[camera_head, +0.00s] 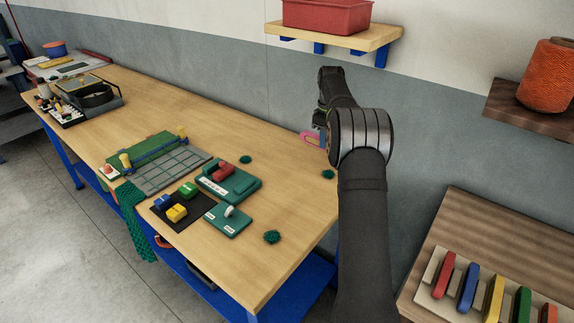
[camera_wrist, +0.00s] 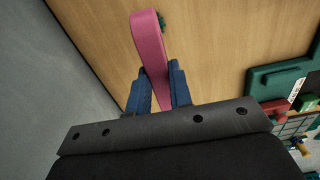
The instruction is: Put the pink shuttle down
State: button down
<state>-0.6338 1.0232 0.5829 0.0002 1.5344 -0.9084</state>
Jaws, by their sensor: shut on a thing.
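The pink shuttle (camera_wrist: 149,45) is a long, flat piece with a rounded end. My gripper (camera_wrist: 161,85) has its two blue fingers shut on it in the wrist view, and the shuttle sticks out beyond the fingertips. In the head view a small part of the pink shuttle (camera_head: 312,138) shows left of my wrist, over the back right part of the wooden table near the wall. My arm hides most of the gripper there. I cannot tell the exact height of the shuttle over the table.
The wooden table (camera_head: 215,127) has bare wood around green net scraps (camera_head: 271,237). A green tray (camera_head: 229,181) holding a red block, a dark mat with coloured blocks (camera_head: 176,213) and a gridded board (camera_head: 170,172) lie left. A rack of coloured shuttles (camera_head: 468,287) stands right.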

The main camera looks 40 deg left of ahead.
jog(key=s+a+f, duration=0.1)
jog(key=a+f, duration=0.1)
jog(key=a, duration=0.2)
jog(key=s+a+f, duration=0.1)
jog(key=a+f, duration=0.1)
jog(key=a, duration=0.2)
jog(key=s+a+f, duration=0.1)
jog(key=a+f, duration=0.2)
jog(key=a, duration=0.1)
jog(key=shift+a, duration=0.1)
jog(key=shift+f, duration=1.95)
jog(key=shift+f, duration=0.1)
jog(key=c, duration=1.3)
grip_release()
notch_tip(320, 180, up, 8)
jog(key=shift+f, duration=0.15)
jog(key=shift+f, duration=0.1)
